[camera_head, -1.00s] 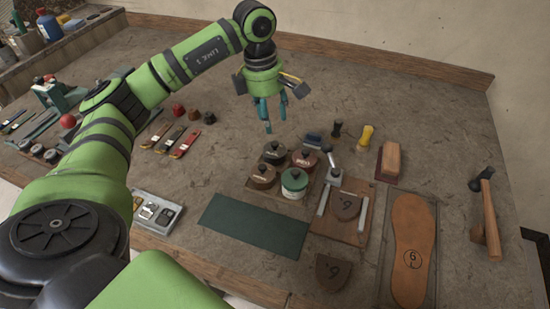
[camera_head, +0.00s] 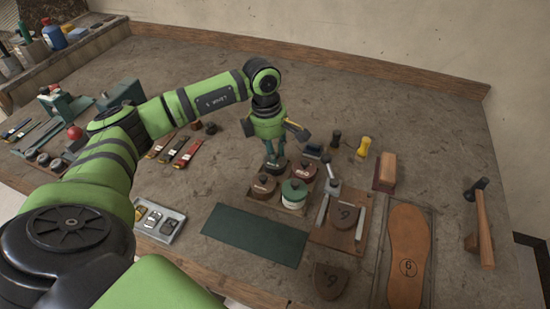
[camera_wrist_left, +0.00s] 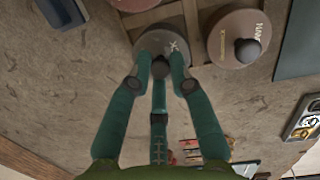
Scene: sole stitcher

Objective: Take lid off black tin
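The black tin (camera_head: 279,165) stands at the back of a group of lidded tins, mostly hidden under my left gripper (camera_head: 274,157). The left wrist view shows its round dark grey lid (camera_wrist_left: 174,36) with a small dark knob (camera_wrist_left: 160,68) in the middle. The teal fingers of my left gripper (camera_wrist_left: 160,72) point down around this knob, two on the far side and one on the near side. Whether they press on the knob is not clear. The lid looks seated on the tin. My right gripper is not in view.
A brown tin (camera_head: 263,187), a red-lidded tin (camera_head: 303,168) and a green-lidded tin (camera_head: 294,193) stand close by. A green mat (camera_head: 254,235) lies in front. A brush (camera_head: 386,170) and a yellow-handled tool (camera_head: 363,146) are to the right. Bare bench lies behind.

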